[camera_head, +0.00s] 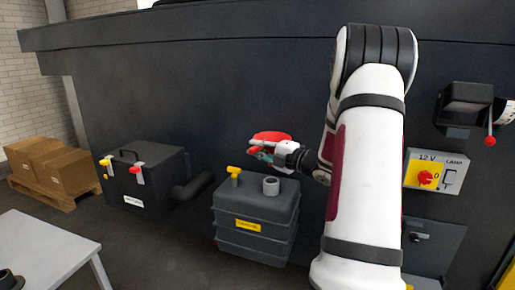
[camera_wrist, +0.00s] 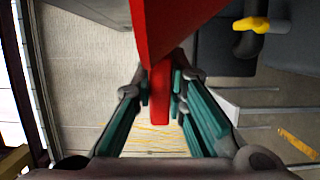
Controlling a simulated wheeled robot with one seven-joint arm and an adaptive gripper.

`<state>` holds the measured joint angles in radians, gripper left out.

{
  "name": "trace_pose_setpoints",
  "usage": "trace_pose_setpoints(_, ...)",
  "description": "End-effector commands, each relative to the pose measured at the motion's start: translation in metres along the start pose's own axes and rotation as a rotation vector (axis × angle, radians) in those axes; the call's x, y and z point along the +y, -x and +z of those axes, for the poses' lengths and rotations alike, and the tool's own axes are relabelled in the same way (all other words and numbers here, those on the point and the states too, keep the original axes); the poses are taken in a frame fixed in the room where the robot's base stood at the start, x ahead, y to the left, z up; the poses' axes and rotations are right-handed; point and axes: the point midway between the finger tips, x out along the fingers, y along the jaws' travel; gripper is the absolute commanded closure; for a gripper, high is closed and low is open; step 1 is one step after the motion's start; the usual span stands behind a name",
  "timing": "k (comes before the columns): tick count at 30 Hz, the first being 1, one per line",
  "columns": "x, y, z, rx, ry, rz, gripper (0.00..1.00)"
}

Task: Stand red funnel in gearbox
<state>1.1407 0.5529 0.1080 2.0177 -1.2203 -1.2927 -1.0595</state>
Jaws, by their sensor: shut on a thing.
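My gripper (camera_head: 264,156) is shut on the red funnel (camera_head: 270,137) and holds it in the air above the gearbox (camera_head: 256,208). In the wrist view the funnel (camera_wrist: 175,22) fills the top middle, and a narrow red part of it sits between the teal finger pads of my gripper (camera_wrist: 160,88). The gearbox is a dark ribbed box with a yellow label. A grey round filler neck (camera_head: 271,186) stands on its top, below the funnel and clear of it. The funnel's lower end is not clearly visible.
A yellow T-handle (camera_head: 234,172) stands on the gearbox top, left of the neck. A black box with latches (camera_head: 146,176) and a dark pipe (camera_head: 193,188) are to the left. A switch panel (camera_head: 436,171) is on the right. A pale table (camera_head: 42,252) is at lower left.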

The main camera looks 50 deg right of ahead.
Motion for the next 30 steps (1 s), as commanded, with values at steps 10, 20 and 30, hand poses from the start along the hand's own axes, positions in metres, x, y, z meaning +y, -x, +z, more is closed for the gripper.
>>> trace_pose_setpoints(10,-0.022,0.000,-0.001,0.001,-0.002,-0.007,1.00)
trace_pose_setpoints(20,-0.052,0.000,-0.001,0.001,-0.001,-0.006,1.00)
trace_pose_setpoints(30,-0.082,0.001,-0.001,0.001,-0.001,-0.006,1.00)
